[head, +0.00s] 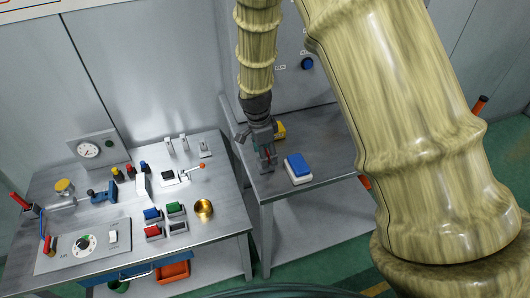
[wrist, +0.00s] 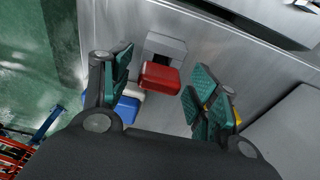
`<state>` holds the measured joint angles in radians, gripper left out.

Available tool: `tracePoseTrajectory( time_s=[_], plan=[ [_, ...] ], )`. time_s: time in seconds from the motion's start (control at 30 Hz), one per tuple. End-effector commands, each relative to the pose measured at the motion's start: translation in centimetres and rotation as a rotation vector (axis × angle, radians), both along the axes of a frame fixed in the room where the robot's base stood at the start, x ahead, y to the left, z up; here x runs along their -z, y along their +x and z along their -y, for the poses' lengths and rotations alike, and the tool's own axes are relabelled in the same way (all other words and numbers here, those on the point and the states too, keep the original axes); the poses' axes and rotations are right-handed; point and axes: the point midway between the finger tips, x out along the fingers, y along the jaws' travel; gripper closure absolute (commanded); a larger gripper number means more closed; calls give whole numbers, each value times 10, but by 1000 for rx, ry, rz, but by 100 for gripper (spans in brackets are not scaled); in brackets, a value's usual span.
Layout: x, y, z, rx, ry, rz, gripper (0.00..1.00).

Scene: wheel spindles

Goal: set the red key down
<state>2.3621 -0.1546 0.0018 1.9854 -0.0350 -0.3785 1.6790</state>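A red key (wrist: 160,77) shows in the wrist view between my fingertips, beside a small grey block (wrist: 166,46). My gripper (wrist: 159,68) is open, with one finger on each side of the red key. A narrow gap shows at the left finger; contact at the right finger is hard to tell. In the head view my gripper (head: 266,163) points down, low over the grey side table (head: 310,138). There the red key is mostly hidden by the fingers. Whether the key rests on the table is not clear.
A blue and white box (head: 298,168) stands just right of my gripper, and a yellow thing (head: 279,130) stands behind it. The side table's right part is clear.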

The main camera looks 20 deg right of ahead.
Motion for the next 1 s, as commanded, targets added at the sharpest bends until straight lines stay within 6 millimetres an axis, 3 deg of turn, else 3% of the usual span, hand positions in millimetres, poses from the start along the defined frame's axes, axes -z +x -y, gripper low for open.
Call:
tracePoseTrajectory(
  time_s=[0.37,1.0],
  plan=[
    [-8,0,-1,0,0,1,40],
    [-81,0,-10,1,0,4,40]
  ],
)
